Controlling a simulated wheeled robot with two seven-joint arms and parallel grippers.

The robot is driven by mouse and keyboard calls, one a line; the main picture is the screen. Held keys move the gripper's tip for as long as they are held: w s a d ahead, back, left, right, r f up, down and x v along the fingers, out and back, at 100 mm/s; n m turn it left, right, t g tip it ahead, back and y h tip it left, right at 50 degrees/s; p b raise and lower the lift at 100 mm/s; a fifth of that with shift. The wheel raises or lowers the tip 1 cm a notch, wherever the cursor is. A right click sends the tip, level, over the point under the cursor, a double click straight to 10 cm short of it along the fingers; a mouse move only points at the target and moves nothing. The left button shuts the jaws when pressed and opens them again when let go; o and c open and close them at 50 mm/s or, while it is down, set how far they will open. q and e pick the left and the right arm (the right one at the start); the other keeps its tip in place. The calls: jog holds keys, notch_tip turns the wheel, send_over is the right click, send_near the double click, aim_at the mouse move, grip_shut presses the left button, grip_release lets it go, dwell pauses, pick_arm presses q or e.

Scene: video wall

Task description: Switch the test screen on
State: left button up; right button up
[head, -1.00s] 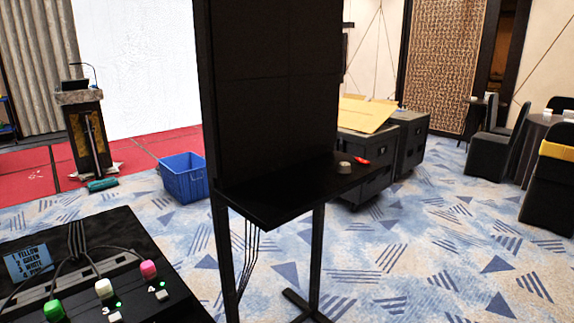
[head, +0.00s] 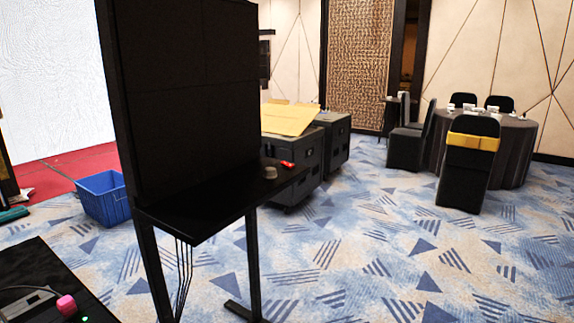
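The test screen (head: 190,95) is a tall black panel on a dark stand at the left of the head view, and its face is dark. A black shelf (head: 200,212) juts out below it, with cables hanging underneath. At the lower left, the corner of a black table (head: 38,262) shows, with a pink knob (head: 67,306) and a small green light beside it at the bottom edge. The rest of that table is cut off by the frame. Neither of my grippers is in view.
A small round grey item (head: 269,172) and a red item (head: 288,164) lie on the shelf's right end. A blue crate (head: 104,198) stands left of the stand, black cases (head: 293,152) behind it. A draped table (head: 508,155) with chairs stands right. The carpet at front right is clear.

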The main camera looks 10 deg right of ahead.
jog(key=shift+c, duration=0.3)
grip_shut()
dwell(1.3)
